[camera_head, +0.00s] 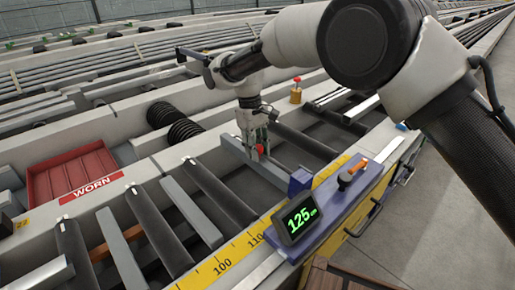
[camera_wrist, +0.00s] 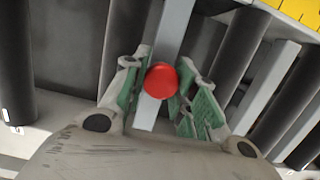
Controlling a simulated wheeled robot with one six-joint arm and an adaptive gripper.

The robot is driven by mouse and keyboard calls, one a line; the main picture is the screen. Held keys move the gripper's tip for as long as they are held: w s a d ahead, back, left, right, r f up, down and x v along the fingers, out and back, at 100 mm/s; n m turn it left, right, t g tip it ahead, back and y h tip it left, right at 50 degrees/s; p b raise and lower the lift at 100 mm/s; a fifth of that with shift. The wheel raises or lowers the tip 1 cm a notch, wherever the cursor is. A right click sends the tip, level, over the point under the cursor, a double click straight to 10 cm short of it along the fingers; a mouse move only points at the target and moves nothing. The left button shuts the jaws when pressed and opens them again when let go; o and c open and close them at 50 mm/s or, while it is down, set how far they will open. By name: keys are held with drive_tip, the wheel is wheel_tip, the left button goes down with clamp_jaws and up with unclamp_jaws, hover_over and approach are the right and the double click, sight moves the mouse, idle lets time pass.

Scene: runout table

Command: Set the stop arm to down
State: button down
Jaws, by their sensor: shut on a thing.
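The stop arm (camera_head: 276,177) is a long grey bar with a red knob (camera_head: 260,149). It reaches from the blue carriage (camera_head: 345,208) out over the rollers. Its height above the rollers is hard to judge. My gripper (camera_head: 259,143) points down at the knob and is shut on the stop arm. In the wrist view the red knob (camera_wrist: 160,80) sits between the green-padded fingers (camera_wrist: 158,100), with the grey bar (camera_wrist: 176,28) running past it. The fingers partly hide the bar.
A display (camera_head: 300,215) reading 125 cm and an orange-handled lever (camera_head: 352,174) sit on the carriage. A yellow scale (camera_head: 222,264) runs along the table edge. Dark rollers (camera_head: 158,232) lie on both sides. A red tray (camera_head: 70,180) labelled WORN is at left.

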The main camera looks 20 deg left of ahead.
drive_tip(key=shift+a+f, duration=0.1)
drive_tip(key=shift+a, duration=0.05)
drive_tip(key=c, duration=1.1)
unclamp_jaws()
drive_tip(key=r, duration=0.4)
drive_tip(key=a+r, duration=0.1)
drive_tip(key=r, duration=0.2)
drive_tip(key=a+r, duration=0.1)
drive_tip(key=r, duration=0.3)
drive_tip(key=shift+w+r, duration=0.35)
drive_tip(key=shift+w, duration=0.05)
